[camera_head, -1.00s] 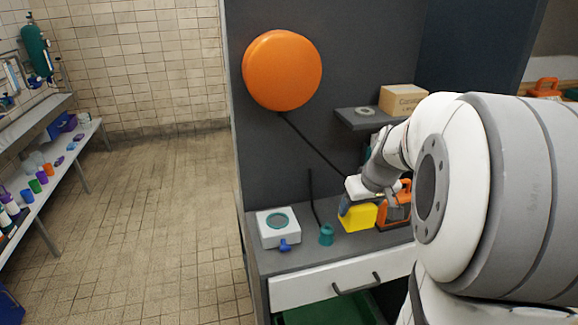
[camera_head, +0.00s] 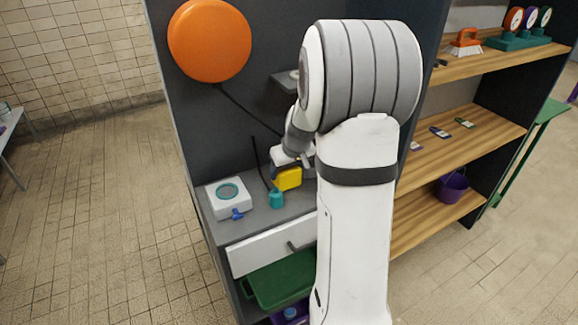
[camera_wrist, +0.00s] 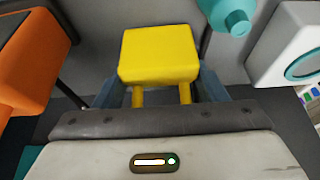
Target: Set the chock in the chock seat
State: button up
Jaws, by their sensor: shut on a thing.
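A yellow block with two short pegs (camera_wrist: 158,55), which I take to be the chock, is held in my gripper (camera_wrist: 158,94). The blue-grey fingers are shut on its pegs, one finger at each side. In the head view the yellow block (camera_head: 288,179) is at the grey counter, just right of a small teal bottle-like piece (camera_head: 276,198). I cannot tell whether it touches the counter. My gripper (camera_head: 287,171) is partly hidden there by my arm. No chock seat can be made out for certain.
A white box with a teal ring (camera_head: 228,192) and blue knob stands left on the counter (camera_head: 256,222). An orange object (camera_wrist: 25,60) is close at the left in the wrist view. A large orange disc (camera_head: 209,40) is on the wall. A wooden shelf (camera_head: 455,148) stands right.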

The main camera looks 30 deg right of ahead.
jog(key=shift+f, duration=0.15)
jog(key=o, duration=1.4)
jog(key=shift+c, duration=0.2)
